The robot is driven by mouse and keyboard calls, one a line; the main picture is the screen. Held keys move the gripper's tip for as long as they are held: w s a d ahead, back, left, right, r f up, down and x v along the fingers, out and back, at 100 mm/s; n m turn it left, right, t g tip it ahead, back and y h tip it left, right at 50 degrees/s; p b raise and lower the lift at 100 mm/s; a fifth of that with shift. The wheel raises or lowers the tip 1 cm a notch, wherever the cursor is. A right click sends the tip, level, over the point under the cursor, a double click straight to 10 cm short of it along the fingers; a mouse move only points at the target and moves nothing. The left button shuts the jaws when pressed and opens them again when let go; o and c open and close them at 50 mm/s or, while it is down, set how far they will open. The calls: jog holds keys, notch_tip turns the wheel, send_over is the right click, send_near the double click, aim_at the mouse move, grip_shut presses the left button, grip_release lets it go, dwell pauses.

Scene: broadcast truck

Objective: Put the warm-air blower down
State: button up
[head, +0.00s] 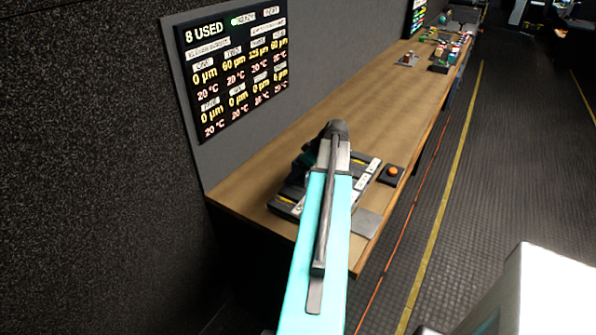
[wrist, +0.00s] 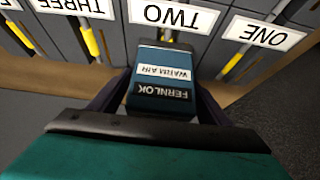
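The warm-air blower (wrist: 160,72), a dark teal block labelled FERNLOK WARM AIR, sits between the two dark fingers of my gripper (wrist: 158,100) in the wrist view. The fingers touch or nearly touch its sides, and it appears held. Its front end is at the slot marked TWO (wrist: 180,15) on a grey unit. Whether it rests on anything there is hidden. In the head view my arm covers most of the gripper (head: 308,158), which is over the unit at the near end of the bench.
The grey unit (head: 288,205) has slots labelled ONE, TWO and THREE with yellow strips. An orange button box (head: 391,174) and a grey plate (head: 367,223) are to its right on the wooden bench (head: 300,130). A display (head: 235,70) hangs behind.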

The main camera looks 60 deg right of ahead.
jog(key=shift+r, duration=0.2)
jog(key=b+v, duration=0.2)
jog(key=v, duration=1)
dwell(0.4)
jog(key=shift+d+r, duration=0.1)
dwell(0.7)
